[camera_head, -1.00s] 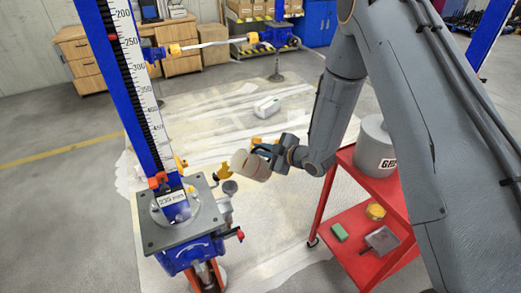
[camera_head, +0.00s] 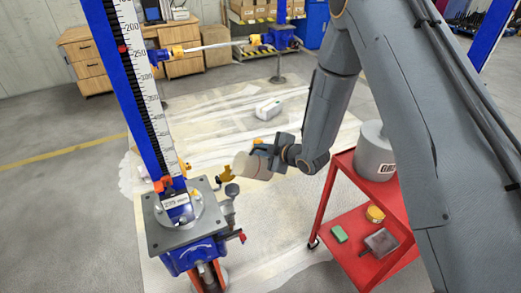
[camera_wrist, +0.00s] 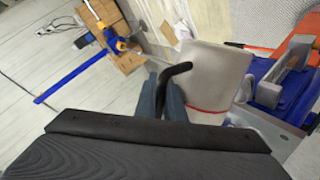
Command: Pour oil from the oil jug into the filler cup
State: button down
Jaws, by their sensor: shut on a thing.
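The oil jug (camera_head: 252,168) is pale, off-white, and tilted well over to the left. It also shows in the wrist view (camera_wrist: 209,72), with a red band and a dark curved handle. My gripper (camera_head: 275,152) is shut on the jug's handle; its fingers (camera_wrist: 165,92) straddle the handle in the wrist view. The small dark round filler cup (camera_head: 232,189) stands beside the screw jack, just below and left of the jug. I cannot see any oil stream.
The blue screw jack (camera_head: 188,225) with its tall scale column stands at left. A red cart (camera_head: 345,213) at right holds a grey can (camera_head: 374,155) and small items. A white container (camera_head: 268,108) lies on the floor sheet behind.

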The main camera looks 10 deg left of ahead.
jog(key=shift+s+a+r+n+h+p, duration=0.1)
jog(key=shift+a+r+n+h+p, duration=0.15)
jog(key=shift+r+p, duration=0.25)
jog(key=shift+s+a+r+n+h+p, duration=0.1)
jog(key=shift+a+r+n+h+p, duration=0.15)
jog(key=shift+r+p, duration=0.2)
jog(key=shift+a+r, duration=0.1)
jog(key=shift+r, duration=0.05)
jog(key=shift+s+a+r+n+h, duration=0.15)
jog(key=shift+r+n+h, duration=0.1)
jog(key=shift+n+h, duration=0.05)
jog(key=shift+s+a+r+n+t+h+p, duration=0.2)
jog(key=shift+a+r+n+t+h+p, duration=0.15)
jog(key=shift+r+p, duration=0.2)
jog(key=shift+s+a+r, duration=0.1)
jog(key=shift+a, duration=0.1)
jog(key=shift+s+a+r+n+t+h+p, duration=0.25)
jog(key=shift+a+r+n+h+p, duration=0.2)
jog(key=shift+a+r+h, duration=0.15)
jog(key=shift+f, duration=0.1)
